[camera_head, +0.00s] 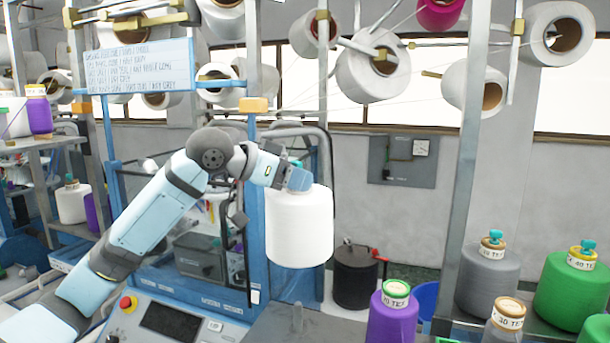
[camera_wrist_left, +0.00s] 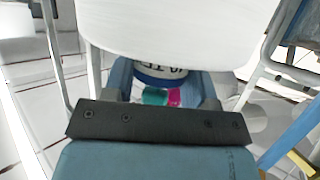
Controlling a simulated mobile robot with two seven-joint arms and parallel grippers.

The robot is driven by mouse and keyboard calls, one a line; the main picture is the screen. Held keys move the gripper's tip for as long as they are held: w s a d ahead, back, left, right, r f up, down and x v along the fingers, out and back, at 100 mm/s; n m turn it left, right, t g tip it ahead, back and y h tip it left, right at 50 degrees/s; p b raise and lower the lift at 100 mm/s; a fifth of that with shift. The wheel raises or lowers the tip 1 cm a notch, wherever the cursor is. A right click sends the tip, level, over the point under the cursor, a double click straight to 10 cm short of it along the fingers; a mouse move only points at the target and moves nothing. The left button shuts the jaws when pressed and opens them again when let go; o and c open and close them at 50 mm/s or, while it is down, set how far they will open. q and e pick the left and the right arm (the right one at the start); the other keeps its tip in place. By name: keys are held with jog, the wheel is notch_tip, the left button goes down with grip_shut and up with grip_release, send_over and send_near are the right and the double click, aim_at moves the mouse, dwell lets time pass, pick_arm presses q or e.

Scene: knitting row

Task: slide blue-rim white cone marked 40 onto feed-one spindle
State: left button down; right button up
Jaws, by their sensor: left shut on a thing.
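The white cone (camera_head: 299,230) hangs upright in my left gripper (camera_head: 299,178), held by its narrow top end above the machine. In the left wrist view, the cone's white body (camera_wrist_left: 180,35) fills the top. Its blue rim and a partly readable label (camera_wrist_left: 160,72) sit between the two fingers, which are shut on it. The number on the label cannot be read for sure. A short grey upright peg (camera_head: 297,318) stands on the grey surface below the cone, clear of it; no marking on it is readable. My right gripper is not in view.
A shelf at the right holds grey (camera_head: 487,275) and green (camera_head: 572,290) cones. A purple cone (camera_head: 392,316) stands at the front. A black cylinder (camera_head: 355,275) with a red handle stands behind. A blue post (camera_head: 252,190) and a grey bent tube (camera_head: 328,150) are close to the arm.

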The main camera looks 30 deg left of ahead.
aim_at(287, 192)
pick_arm(q)
jog(key=shift+s+a+f, duration=0.15)
jog(key=shift+s+f, duration=0.1)
jog(key=shift+f, duration=0.25)
jog(key=shift+w+f, duration=0.1)
jog(key=shift+f, duration=1)
jog(key=shift+f+b, duration=2.7)
jog(key=shift+f, duration=5.2)
